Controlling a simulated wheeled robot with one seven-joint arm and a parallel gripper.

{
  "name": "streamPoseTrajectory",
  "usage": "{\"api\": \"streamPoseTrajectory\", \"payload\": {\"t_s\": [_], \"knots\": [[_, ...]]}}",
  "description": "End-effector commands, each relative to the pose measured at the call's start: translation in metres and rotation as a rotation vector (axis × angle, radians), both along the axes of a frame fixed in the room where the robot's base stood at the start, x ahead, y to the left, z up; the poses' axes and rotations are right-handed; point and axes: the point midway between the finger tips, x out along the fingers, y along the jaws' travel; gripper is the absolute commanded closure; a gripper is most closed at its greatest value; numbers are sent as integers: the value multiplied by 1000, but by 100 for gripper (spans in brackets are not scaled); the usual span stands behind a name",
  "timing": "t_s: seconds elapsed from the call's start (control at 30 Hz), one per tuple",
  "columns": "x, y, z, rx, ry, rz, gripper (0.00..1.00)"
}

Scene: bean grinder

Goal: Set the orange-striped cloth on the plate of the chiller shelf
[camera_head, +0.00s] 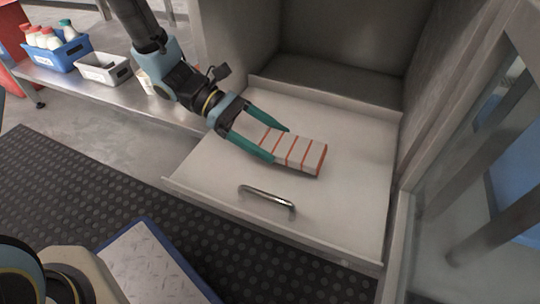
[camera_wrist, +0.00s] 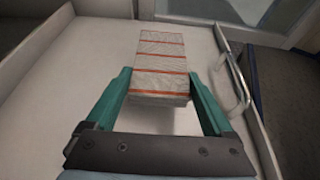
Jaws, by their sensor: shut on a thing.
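The orange-striped cloth (camera_head: 300,153) is a folded, pale grey block with orange stripes. My gripper (camera_head: 279,145) is shut on its near end, with one teal finger on each side. In the wrist view the cloth (camera_wrist: 160,62) extends forward from between the fingers of my gripper (camera_wrist: 160,92). The cloth is over the pale flat plate (camera_head: 345,205) of the chiller shelf, which sticks out of the cabinet. It looks very close to the plate; I cannot tell whether it touches. The plate also shows in the wrist view (camera_wrist: 60,100).
A metal handle (camera_head: 267,198) stands on the plate near its front edge. Cabinet walls rise behind and at the right, with a glass door (camera_head: 480,180) at the far right. A blue crate of bottles (camera_head: 58,55) and a white bin (camera_head: 103,69) stand on a bench at the left.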

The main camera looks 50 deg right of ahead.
Motion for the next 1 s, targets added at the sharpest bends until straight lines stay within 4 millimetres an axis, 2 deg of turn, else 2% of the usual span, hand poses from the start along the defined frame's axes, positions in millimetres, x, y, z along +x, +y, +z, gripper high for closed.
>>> {"api": "streamPoseTrajectory", "payload": {"t_s": [0.2,0.6,0.63,0.73,1.0], "knots": [[0,0,-33,1,1,-1,68],[0,0,-36,0,0,0,68],[0,0,-35,0,-1,0,11],[0,0,-35,0,-1,0,0],[0,0,-34,-1,0,0,0]]}}
